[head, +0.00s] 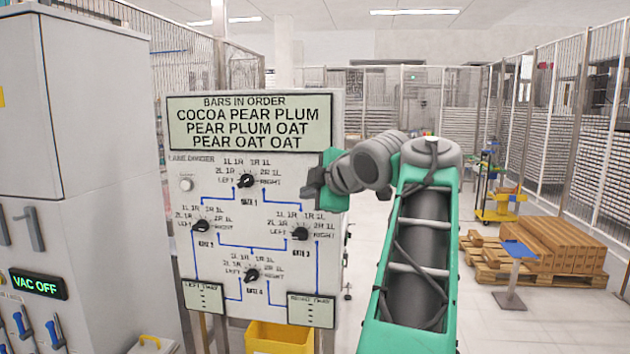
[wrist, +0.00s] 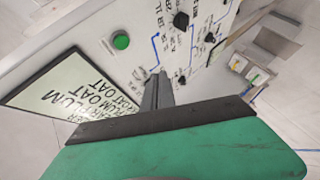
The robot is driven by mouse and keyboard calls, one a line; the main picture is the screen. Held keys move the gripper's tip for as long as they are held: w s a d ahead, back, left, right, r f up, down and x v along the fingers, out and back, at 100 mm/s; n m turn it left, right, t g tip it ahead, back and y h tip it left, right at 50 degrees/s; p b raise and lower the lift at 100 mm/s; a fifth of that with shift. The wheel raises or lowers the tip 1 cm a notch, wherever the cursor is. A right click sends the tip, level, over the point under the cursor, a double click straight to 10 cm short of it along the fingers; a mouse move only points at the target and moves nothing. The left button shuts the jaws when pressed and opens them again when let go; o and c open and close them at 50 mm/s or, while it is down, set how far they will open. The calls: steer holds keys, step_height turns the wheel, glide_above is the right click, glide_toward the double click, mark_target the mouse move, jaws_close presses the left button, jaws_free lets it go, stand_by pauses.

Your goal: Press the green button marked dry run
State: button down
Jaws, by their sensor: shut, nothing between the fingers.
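A green round button (wrist: 121,41) in a dark ring shows on the white panel in the wrist view, beyond my fingertips and beside the display. Its label is not legible. My gripper (head: 311,189) is at the panel's right side, near the gate 1 and gate 3 labels. Its fingers (wrist: 158,76) are shut and empty, and I cannot tell whether they touch the panel.
The panel (head: 220,262) carries several black knobs, such as the top one (head: 246,181), and an order display (head: 250,122). A grey cabinet (head: 100,130) reading VAC OFF stands left. A yellow bin (head: 280,338) is below. Boxes (head: 550,245) on pallets stand right.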

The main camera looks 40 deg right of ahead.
steer(key=w+d+p, duration=0.4)
steer(key=w+d, duration=0.1)
steer(key=d, duration=0.1)
steer(key=shift+d, duration=0.25)
stand_by(1.8)
steer(key=shift+w+d+p, duration=0.25)
steer(key=shift+d+p, duration=0.05)
steer(key=shift+p, duration=0.05)
steer(key=shift+w+d, duration=0.2)
steer(key=shift+d, duration=0.1)
stand_by(0.5)
stand_by(0.4)
steer(key=shift+s+a+b, duration=0.4)
steer(key=shift+s+a, duration=0.1)
steer(key=shift+a, duration=0.1)
